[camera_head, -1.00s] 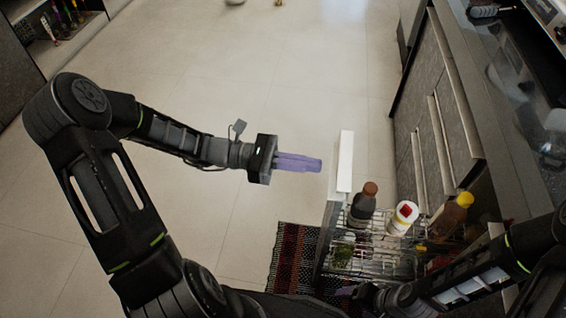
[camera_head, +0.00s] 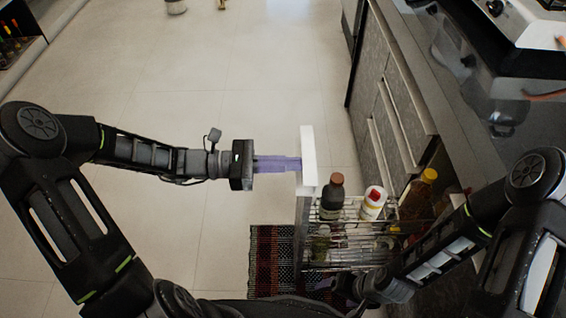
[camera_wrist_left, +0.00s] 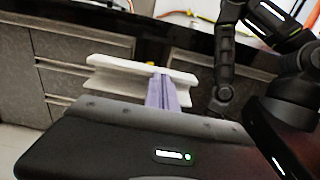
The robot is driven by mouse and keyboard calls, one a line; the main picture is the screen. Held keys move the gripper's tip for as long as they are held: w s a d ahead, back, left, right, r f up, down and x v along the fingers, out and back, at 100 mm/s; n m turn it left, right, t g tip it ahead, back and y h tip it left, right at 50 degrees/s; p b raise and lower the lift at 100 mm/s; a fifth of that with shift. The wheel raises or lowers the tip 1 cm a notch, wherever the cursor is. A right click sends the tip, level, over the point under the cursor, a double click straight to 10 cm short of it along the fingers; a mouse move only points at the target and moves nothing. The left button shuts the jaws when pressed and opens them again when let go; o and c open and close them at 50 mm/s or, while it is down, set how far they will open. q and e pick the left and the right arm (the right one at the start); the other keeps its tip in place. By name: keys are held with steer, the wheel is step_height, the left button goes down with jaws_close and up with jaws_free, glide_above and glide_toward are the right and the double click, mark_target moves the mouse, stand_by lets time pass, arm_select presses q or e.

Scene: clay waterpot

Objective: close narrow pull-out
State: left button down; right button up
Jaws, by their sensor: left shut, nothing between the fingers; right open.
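The narrow pull-out (camera_head: 301,222) stands out from the counter, with its white handle strip (camera_head: 309,158) along the top of its front panel. Its wire basket holds a dark bottle with a brown cap (camera_head: 331,201), a white bottle with a red cap (camera_head: 372,203) and an amber bottle (camera_head: 417,198). My left gripper (camera_head: 297,164) is shut and empty, its purple fingers level against or very close to the outer side of the handle strip. The left wrist view also shows the fingers (camera_wrist_left: 163,92) at the white strip (camera_wrist_left: 120,76); contact is unclear. My right gripper (camera_head: 345,286) is low beside the basket, partly hidden.
The counter (camera_head: 455,125) with grey drawer fronts (camera_head: 385,110) runs along the right. A striped rug (camera_head: 270,262) lies beneath the pull-out's near side. The tiled floor (camera_head: 215,90) left of the pull-out is clear.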

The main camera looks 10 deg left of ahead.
arm_select(q)
steer(key=x, duration=3.1)
steer(key=shift+b, duration=0.35)
arm_select(e)
steer(key=shift+f, duration=0.35)
arm_select(q)
steer(key=shift+a, duration=0.1)
steer(key=p+v, duration=0.2)
steer(key=v, duration=1.1)
steer(key=shift+s+a+p, duration=0.2)
steer(key=shift+a+p, duration=0.1)
steer(key=shift+a, duration=0.1)
arm_select(e)
steer(key=a+r, duration=0.1)
steer(key=s+r, duration=0.1)
steer(key=shift+s+a+r, duration=0.3)
steer(key=shift+a, duration=0.1)
arm_select(q)
steer(key=shift+r, duration=0.1)
